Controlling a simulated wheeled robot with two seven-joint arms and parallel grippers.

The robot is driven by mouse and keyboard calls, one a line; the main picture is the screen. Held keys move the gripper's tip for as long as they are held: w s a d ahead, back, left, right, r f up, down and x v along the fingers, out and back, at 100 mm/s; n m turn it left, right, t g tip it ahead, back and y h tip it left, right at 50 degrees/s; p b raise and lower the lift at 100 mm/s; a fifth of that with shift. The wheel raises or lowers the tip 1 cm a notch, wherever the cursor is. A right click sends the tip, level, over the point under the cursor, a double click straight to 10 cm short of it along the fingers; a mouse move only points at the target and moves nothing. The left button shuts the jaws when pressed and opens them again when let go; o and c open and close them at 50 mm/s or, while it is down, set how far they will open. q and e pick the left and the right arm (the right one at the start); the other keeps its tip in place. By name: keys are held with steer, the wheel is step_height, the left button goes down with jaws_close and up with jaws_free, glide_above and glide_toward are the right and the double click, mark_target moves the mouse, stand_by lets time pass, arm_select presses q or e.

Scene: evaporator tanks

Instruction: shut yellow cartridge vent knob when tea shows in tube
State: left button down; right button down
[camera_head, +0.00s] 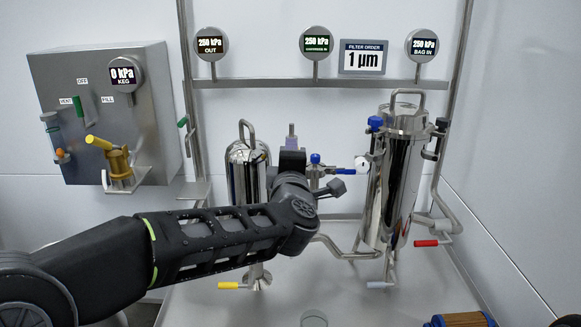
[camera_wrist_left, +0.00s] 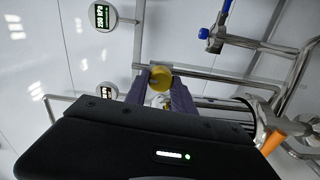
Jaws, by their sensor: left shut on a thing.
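My left arm crosses the head view from the left, and its gripper (camera_head: 291,130) points away from me beside the steel cartridge housing (camera_head: 247,170). In the wrist view the left gripper's purple-grey fingers (camera_wrist_left: 163,90) are shut on a round yellow knob (camera_wrist_left: 160,77). The knob is hidden in the head view. Its turn position is unclear, and I cannot make out a tube or any tea in it. My right gripper is not in view.
The taller bag housing (camera_head: 395,175) stands to the right, with a blue-handled valve (camera_head: 315,158) between the vessels. A yellow-handled valve (camera_head: 229,285) sits low. The keg panel (camera_head: 105,110) is at left. The gauges read 250 kPa, except KEG at 0.

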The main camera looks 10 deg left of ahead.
arm_select(q)
steer(key=shift+n+b, duration=0.3)
steer(key=shift+n, duration=0.2)
steer(key=c, duration=1.1)
jaws_free()
steer(key=shift+o, duration=0.2)
steer(key=shift+s, duration=0.1)
steer(key=v, duration=0.7)
steer(key=shift+s+p, duration=0.3)
steer(key=shift+p, duration=0.05)
steer(key=shift+d, duration=0.1)
